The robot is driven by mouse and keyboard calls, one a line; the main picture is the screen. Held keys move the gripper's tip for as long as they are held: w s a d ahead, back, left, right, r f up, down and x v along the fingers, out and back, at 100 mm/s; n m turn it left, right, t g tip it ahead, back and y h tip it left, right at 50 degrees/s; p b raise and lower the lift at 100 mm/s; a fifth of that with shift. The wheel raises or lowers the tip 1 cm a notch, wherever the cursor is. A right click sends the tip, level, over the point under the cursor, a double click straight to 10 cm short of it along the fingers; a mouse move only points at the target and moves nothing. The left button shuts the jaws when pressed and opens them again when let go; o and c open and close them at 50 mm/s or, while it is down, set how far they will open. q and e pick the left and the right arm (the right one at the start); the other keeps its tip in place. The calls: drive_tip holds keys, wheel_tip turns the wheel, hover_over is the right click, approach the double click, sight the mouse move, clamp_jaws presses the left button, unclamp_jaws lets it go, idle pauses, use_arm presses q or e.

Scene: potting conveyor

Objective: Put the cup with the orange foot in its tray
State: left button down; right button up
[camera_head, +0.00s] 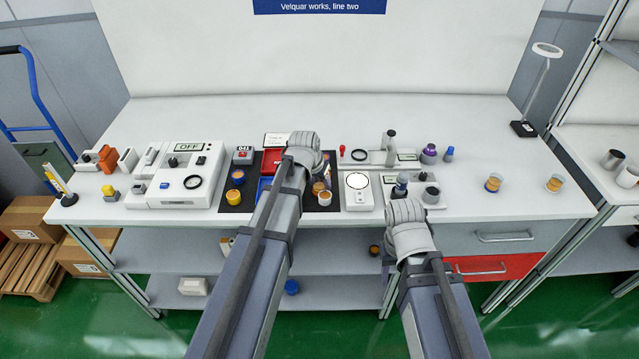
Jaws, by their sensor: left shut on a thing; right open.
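My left gripper (318,178) is over the right part of the dark mat (236,208). It is shut on a small orange-toned thing (318,188), mostly hidden by my wrist; I cannot tell if it is a cup with an orange foot. A small pale cup with an orange-brown top (325,198) stands just below it. A red tray (271,162) and a blue tray (264,186) lie on the mat, partly covered by my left arm. No orange tray is clearly visible. My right gripper (401,184) is open near the grey fixture, its fingers largely hidden by the wrist.
A white machine (186,178) stands further left. A white scale (358,191) lies between my grippers. The right bench top is mostly clear.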

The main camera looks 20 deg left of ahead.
sight(319, 180)
use_arm(q)
wheel_tip(319, 180, up, 10)
drive_tip(key=p, duration=0.9)
drive_tip(key=shift+p, duration=0.4)
use_arm(e)
wheel_tip(319, 180, up, 10)
use_arm(q)
drive_tip(key=shift+a, duration=0.1)
use_arm(e)
drive_tip(key=shift+a, duration=0.1)
